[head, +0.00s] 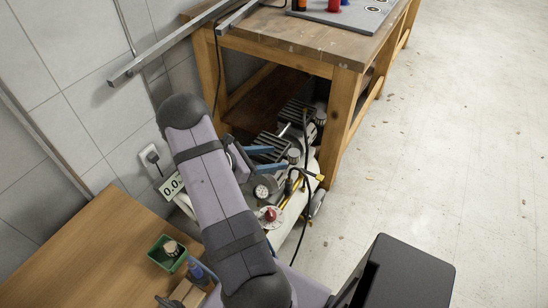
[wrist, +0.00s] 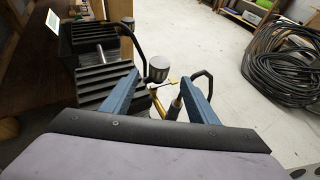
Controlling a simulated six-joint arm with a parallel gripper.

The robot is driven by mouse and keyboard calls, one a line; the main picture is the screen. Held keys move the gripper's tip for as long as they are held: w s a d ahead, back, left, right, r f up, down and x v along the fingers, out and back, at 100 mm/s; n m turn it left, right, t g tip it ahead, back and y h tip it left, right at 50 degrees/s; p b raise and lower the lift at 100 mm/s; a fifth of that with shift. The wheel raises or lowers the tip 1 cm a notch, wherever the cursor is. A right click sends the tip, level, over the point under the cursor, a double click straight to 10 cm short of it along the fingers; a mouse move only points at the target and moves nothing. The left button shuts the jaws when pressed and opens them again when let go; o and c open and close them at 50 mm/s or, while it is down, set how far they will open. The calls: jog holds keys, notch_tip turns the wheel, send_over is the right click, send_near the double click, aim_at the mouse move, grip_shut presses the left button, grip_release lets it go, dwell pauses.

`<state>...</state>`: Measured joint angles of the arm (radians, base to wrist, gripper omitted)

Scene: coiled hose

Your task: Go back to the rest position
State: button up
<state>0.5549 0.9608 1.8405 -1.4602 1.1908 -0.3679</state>
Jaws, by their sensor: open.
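My gripper (head: 276,158) is open in the head view, its two blue fingers pointing right over a compressor (head: 262,190) beside the workbench. Nothing is held between the fingers. In the wrist view my gripper (wrist: 162,82) also shows open, with a blue finger on each side. A brass fitting and a grey round cap of the compressor (wrist: 158,68) show between and beyond the fingers. Whether the fingers touch any part of it I cannot tell. A coiled dark hose (wrist: 284,62) lies on the floor at the right of the wrist view.
A wooden workbench (head: 345,90) stands behind the compressor, close to the fingers. A wooden table (head: 75,262) with a green tray (head: 153,258) is at lower left. A tiled wall (head: 75,75) borders the left. Open floor (head: 460,150) lies to the right.

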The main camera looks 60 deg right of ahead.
dwell(0.3)
jog(key=a+r+m+t+y, duration=0.2)
jog(key=a+m+y, duration=0.2)
jog(key=a, duration=1)
jog(key=a+r+m+t+y, duration=0.2)
jog(key=a+r+m+y, duration=0.15)
jog(key=a, duration=0.95)
jog(key=a+r+m+t+y, duration=0.25)
jog(key=a+m+y, duration=0.2)
jog(key=a, duration=0.95)
notch_tip(320, 180, up, 16)
jog(key=p, duration=1.7)
jog(key=shift+s+r, duration=0.1)
jog(key=shift+r, duration=0.1)
